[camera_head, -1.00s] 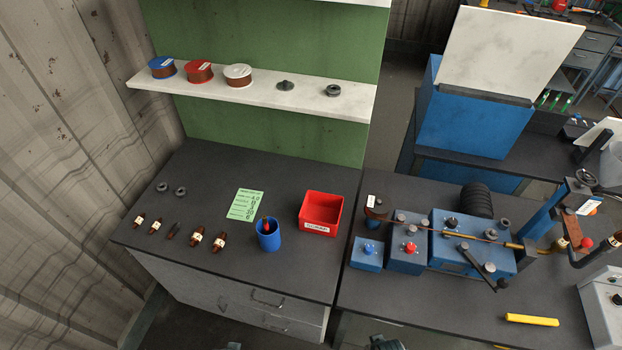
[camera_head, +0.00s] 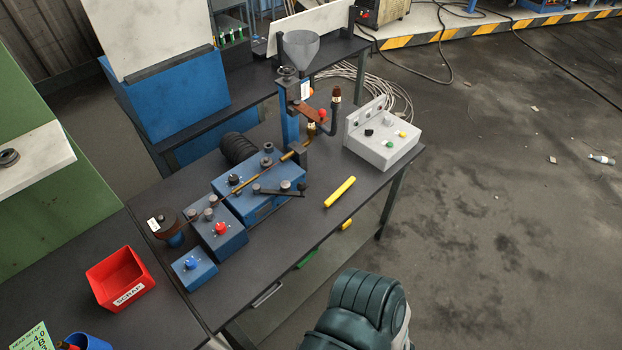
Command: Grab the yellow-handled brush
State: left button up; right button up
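A yellow rod-shaped handle (camera_head: 340,191) lies on the dark workbench top (camera_head: 290,230), close to its front edge and right of the blue machine. No bristles can be made out on it, so I cannot tell from this view whether it is the brush. A second, short yellow piece (camera_head: 346,224) shows below the bench top, partly hidden by its edge. Neither of my grippers is in view.
Left of the handle stands a blue winding machine (camera_head: 258,205) with a crank. A grey control box (camera_head: 382,140) stands on the right end of the bench. A red scrap bin (camera_head: 122,279) is on the left bench. The floor to the right is mostly open.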

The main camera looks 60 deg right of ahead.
aim_at(349, 184)
jog(key=z, duration=2.35)
jog(key=i+l+u, duration=0.1)
jog(key=l, duration=0.2)
jog(key=i+l, duration=0.2)
jog(key=i+l+u, duration=0.15)
jog(key=l, duration=0.25)
